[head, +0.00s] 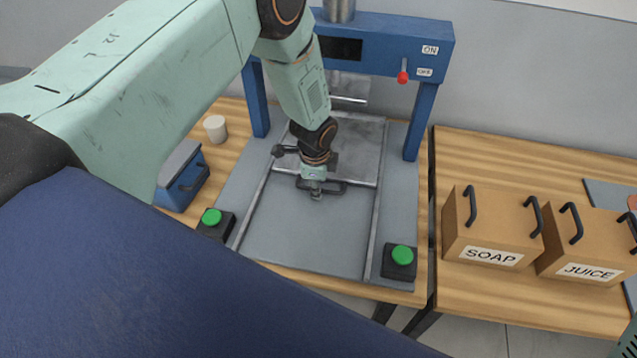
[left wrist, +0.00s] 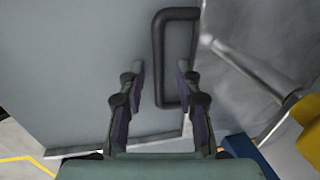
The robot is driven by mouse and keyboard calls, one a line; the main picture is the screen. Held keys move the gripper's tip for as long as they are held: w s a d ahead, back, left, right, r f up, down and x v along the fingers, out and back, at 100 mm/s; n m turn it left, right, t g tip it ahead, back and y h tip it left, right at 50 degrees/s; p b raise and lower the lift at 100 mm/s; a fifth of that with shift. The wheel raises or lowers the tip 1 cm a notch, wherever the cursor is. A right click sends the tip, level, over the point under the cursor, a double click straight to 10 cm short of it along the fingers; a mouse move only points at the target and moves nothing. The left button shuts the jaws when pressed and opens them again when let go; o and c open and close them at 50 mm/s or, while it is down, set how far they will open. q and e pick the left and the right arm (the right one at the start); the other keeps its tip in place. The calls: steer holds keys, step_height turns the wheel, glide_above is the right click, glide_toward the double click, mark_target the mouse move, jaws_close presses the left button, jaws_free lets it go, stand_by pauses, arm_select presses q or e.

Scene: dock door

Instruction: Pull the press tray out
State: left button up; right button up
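The press tray (head: 355,140) is a grey metal plate lying between two rails under the blue press frame. Its black loop handle (head: 333,187) is at the front edge, partly hidden by my left gripper (head: 317,190), which points down over it. In the left wrist view the fingers of my left gripper (left wrist: 161,68) are apart. The long bar of the black handle (left wrist: 158,60) passes between them, with a visible gap to the left finger. The right finger overlaps the lower part of the loop; contact there cannot be told.
Green buttons stand at the bed's front left (head: 212,217) and front right (head: 402,256). The grey bed (head: 300,235) in front of the tray is clear. A blue box (head: 183,180) and a white cup (head: 215,128) are left. SOAP (head: 490,225) and JUICE (head: 590,245) boxes are right.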

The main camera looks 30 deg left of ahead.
arm_select(q)
steer(key=shift+s+r, duration=0.15)
steer(key=shift+s, duration=0.05)
steer(key=shift+c, duration=0.2)
steer(key=shift+c, duration=0.8)
steer(key=shift+w, duration=0.2)
steer(key=c, duration=0.4)
jaws_close()
